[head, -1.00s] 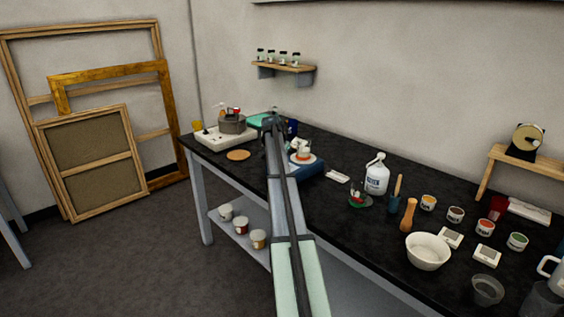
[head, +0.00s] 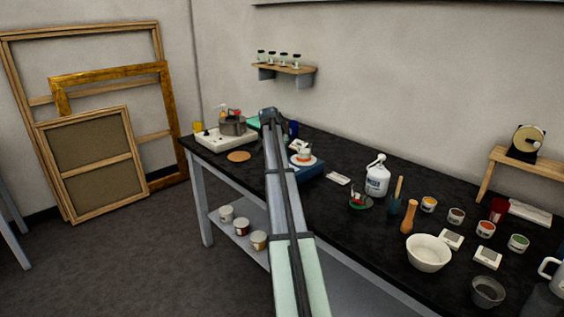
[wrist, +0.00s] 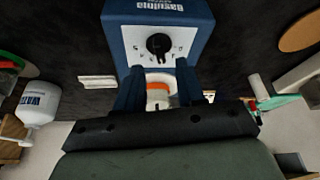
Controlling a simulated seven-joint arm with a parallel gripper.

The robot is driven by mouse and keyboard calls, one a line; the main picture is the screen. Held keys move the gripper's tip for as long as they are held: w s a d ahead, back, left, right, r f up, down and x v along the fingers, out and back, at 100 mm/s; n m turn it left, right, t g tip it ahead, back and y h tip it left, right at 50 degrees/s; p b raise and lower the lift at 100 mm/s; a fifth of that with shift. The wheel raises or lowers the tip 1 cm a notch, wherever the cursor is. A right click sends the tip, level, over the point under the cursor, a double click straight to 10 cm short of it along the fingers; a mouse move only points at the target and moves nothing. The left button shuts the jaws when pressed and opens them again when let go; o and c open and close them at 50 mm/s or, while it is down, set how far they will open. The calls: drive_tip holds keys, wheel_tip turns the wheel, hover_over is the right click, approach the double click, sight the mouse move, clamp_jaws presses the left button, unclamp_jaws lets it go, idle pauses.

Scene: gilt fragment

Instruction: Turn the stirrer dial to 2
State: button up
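The stirrer is a blue box (wrist: 112,36) with a white face panel and a black round dial (wrist: 158,44) in the wrist view. Marks ring the dial; I cannot read its setting surely. In the head view the blue stirrer (head: 310,172) stands on the black bench, partly behind my arm. A white jar with an orange band (wrist: 158,92) is on its plate. My gripper (wrist: 160,78) has its two dark fingers apart, below the dial in the wrist view, with the jar showing between them. Nothing is clearly held. The arm hides the gripper in the head view.
A white squeeze bottle (head: 376,178) stands right of the stirrer. A hotplate with a grey pot (head: 232,126) and a cork disc (head: 238,156) are at the left. A white bowl (head: 428,252) and several small paint pots fill the right side.

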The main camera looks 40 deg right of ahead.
drive_tip(key=v, duration=0.9)
drive_tip(key=shift+r, duration=0.15)
drive_tip(key=s+a+f+n+y, duration=0.15)
drive_tip(key=a+f+n, duration=0.45)
drive_tip(key=a+f, duration=1.95)
drive_tip(key=s+a+f+n+y, duration=0.1)
drive_tip(key=s+a+f+n, duration=0.1)
drive_tip(key=s+a+f, duration=0.45)
drive_tip(key=s+a+f+n, duration=0.2)
drive_tip(key=a+f, duration=0.1)
drive_tip(key=a, duration=0.6)
drive_tip(key=s+a+f+n+y, duration=0.1)
drive_tip(key=s+a+f+n, duration=0.1)
drive_tip(key=s+a+f, duration=0.4)
drive_tip(key=s+a+f+n+g, duration=0.1)
drive_tip(key=s+a+f+n, duration=0.3)
drive_tip(key=s+a, duration=0.5)
drive_tip(key=s+f+g, duration=0.3)
drive_tip(key=s+f, duration=0.7)
drive_tip(key=s, duration=0.3)
drive_tip(key=s+f+m+g, duration=0.1)
drive_tip(key=s+f+g, duration=0.3)
drive_tip(key=s+f, duration=0.6)
drive_tip(key=s+y, duration=0.1)
drive_tip(key=s, duration=0.3)
drive_tip(key=shift+s+f, duration=0.25)
drive_tip(key=shift+f, duration=0.1)
